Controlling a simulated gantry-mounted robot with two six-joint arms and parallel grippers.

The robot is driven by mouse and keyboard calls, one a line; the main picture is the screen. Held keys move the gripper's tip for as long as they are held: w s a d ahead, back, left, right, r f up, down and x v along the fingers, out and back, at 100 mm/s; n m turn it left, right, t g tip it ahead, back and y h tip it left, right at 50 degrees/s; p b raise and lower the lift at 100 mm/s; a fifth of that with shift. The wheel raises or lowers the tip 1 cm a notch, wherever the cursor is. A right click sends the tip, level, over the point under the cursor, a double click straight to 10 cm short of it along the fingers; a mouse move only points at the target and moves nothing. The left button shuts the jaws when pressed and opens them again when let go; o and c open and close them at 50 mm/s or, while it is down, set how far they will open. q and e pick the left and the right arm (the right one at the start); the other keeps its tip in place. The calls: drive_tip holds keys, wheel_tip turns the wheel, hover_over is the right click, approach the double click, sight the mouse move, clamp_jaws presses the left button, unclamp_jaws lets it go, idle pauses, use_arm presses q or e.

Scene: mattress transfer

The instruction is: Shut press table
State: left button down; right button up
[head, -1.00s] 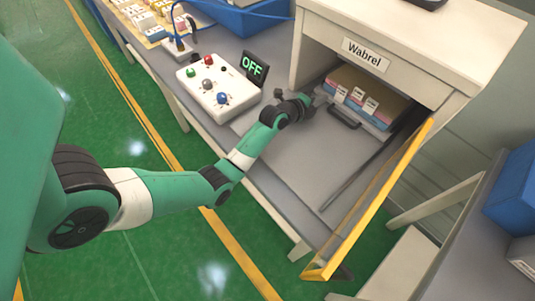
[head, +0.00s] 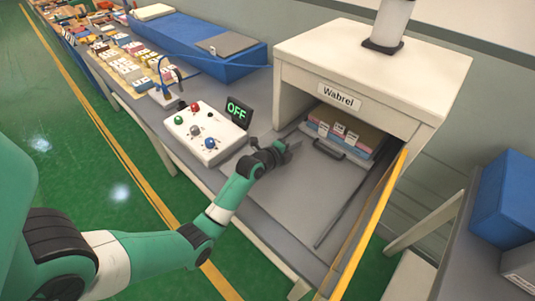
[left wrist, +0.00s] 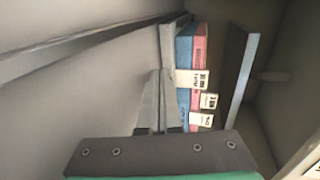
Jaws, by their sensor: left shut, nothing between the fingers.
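The press table (head: 290,195) is a flat grey surface in front of and inside the white press labelled Wabrel (head: 375,60). A black handle (head: 329,149) shows on it, just in front of a layered block (head: 345,130) with blue, pink and tan sides and white tags. My left gripper (head: 291,149) is shut and empty, just left of the handle and apart from it in the head view. In the left wrist view the fingers (left wrist: 153,105) are together, pointing toward the block (left wrist: 190,60); I cannot tell whether they touch anything. My right gripper is out of view.
A white control box (head: 207,133) with coloured knobs and a sign reading OFF (head: 237,111) stands left of the press. A yellow-edged panel (head: 370,225) rises along the right side. A blue box (head: 505,200) is at the far right.

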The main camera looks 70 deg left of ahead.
use_arm(q)
drive_tip(key=p+v, duration=0.2)
drive_tip(key=v, duration=0.7)
drive_tip(key=shift+w, duration=0.1)
